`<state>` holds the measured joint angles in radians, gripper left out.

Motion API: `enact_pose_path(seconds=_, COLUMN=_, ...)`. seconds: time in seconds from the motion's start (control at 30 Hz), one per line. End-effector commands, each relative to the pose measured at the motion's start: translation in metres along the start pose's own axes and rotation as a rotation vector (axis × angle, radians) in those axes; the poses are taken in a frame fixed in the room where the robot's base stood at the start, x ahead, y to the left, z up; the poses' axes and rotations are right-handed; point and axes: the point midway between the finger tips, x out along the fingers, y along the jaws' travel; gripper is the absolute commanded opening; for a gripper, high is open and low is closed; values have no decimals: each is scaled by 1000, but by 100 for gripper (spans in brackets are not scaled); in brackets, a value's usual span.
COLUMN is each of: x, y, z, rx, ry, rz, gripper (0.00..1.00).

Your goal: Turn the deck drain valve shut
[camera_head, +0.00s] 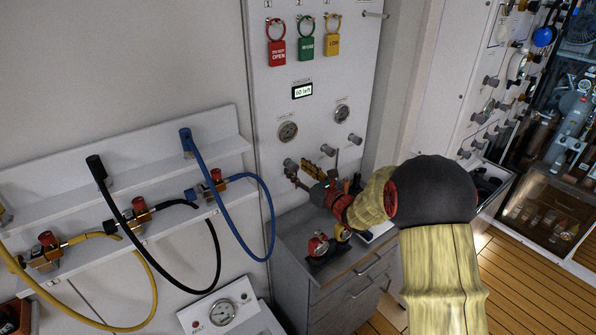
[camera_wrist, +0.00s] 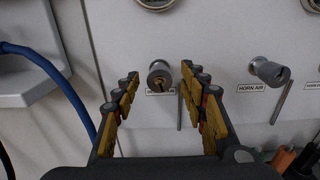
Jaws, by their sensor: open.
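In the head view a grey knob (camera_head: 290,164) sits at the panel's lower left, close to my gripper (camera_head: 303,174).
A knob labelled HORN AIR (camera_wrist: 270,71) is to the right. Gauges (camera_head: 288,131) and coloured tags (camera_head: 305,47) are higher on the panel. A blue hose (camera_head: 268,205) hangs to the left. A grey cabinet (camera_head: 350,295) with a red-topped fitting (camera_head: 318,244) stands below my arm.

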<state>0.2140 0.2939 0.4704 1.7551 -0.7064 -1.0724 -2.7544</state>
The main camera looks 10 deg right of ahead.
Motion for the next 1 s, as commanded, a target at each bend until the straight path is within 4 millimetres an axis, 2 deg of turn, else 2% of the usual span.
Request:
enact_pose_path(seconds=0.33, x=4, y=0, z=0, rx=1, ry=1, rz=0, gripper=42)
enact_pose_path(seconds=1.0, x=4, y=0, z=0, rx=1, ry=1, rz=-1, gripper=4)
